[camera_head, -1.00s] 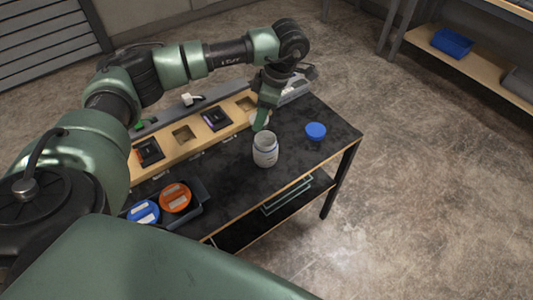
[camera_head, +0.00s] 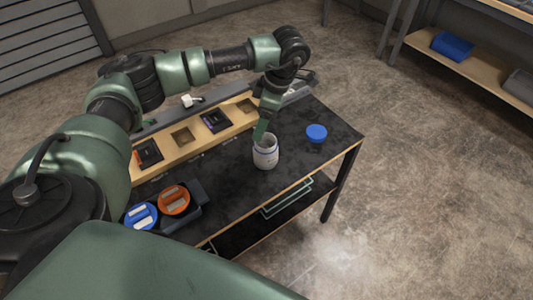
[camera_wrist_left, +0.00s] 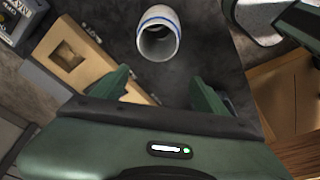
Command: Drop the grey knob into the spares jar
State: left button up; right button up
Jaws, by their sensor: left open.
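The white spares jar (camera_head: 265,153) with a blue band stands upright and open on the dark table. It also shows in the left wrist view (camera_wrist_left: 158,19), its mouth facing the camera and its inside in shadow. My left gripper (camera_head: 260,133) is above the jar's mouth, pointing down. In the left wrist view its two green fingers (camera_wrist_left: 158,92) are spread wide with nothing between them. I cannot make out the grey knob in any view now; whether it lies in the jar is too dark to tell. My right gripper is out of view.
A blue lid (camera_head: 316,132) lies right of the jar. A wooden console (camera_head: 165,143) with square recesses and modules runs behind the jar. A dark tray (camera_head: 190,217) holds a blue and an orange round piece at front left.

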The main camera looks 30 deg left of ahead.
pick_arm(q)
jog(key=s+b+v, duration=0.1)
jog(key=b+v, duration=0.1)
jog(key=v, duration=0.5)
jog(key=shift+w, duration=0.5)
jog(key=shift+r, duration=0.15)
